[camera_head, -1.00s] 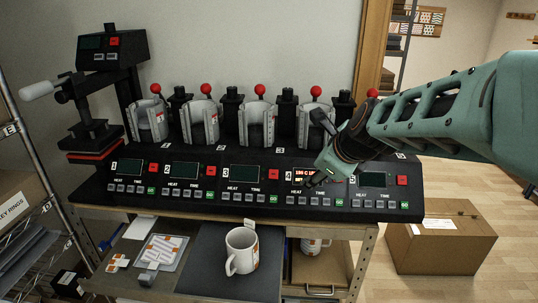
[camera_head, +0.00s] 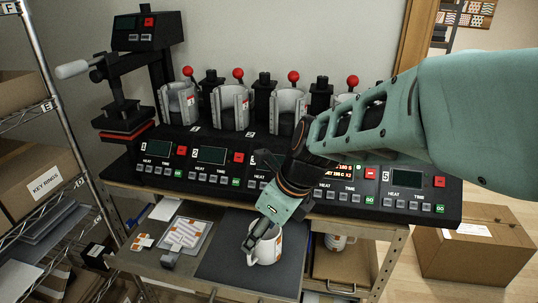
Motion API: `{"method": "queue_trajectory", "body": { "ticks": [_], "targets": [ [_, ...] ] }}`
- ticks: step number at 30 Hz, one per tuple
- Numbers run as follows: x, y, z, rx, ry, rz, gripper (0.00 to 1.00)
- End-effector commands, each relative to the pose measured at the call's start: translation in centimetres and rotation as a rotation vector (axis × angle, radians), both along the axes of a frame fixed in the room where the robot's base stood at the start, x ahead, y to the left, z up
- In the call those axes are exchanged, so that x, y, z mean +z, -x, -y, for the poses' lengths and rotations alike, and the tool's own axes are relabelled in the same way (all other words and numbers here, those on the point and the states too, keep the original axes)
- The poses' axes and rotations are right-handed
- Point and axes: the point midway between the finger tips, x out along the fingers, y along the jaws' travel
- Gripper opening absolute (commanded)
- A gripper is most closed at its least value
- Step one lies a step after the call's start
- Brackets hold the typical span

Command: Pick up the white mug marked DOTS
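A white mug (camera_head: 264,251) with orange-brown markings stands upright on the dark mat (camera_head: 222,262) of the pulled-out shelf. I cannot read whether it says DOTS. My gripper (camera_head: 254,238) reaches down from the right, and its fingers are at the mug's upper left rim. The gripper covers part of the rim. I cannot tell whether the fingers are apart or closed on the mug.
The mug press (camera_head: 210,155) with several stations stands behind and above the shelf. A tray of white pieces (camera_head: 184,236) lies left of the mat. A cardboard box (camera_head: 475,245) is on the floor at right. A wire rack (camera_head: 50,130) stands at left.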

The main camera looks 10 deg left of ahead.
Motion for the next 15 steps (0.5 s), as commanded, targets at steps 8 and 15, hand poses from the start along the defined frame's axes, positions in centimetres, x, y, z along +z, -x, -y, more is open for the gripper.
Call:
{"method": "queue_trajectory", "body": {
  "ticks": [8,15],
  "targets": [
    [-3.1,-0.5,-1.1,0.001,-0.001,0.001,0.54],
    [-4.0,-0.6,-1.2,-0.001,0.001,-0.002,0.54]
  ]
}}
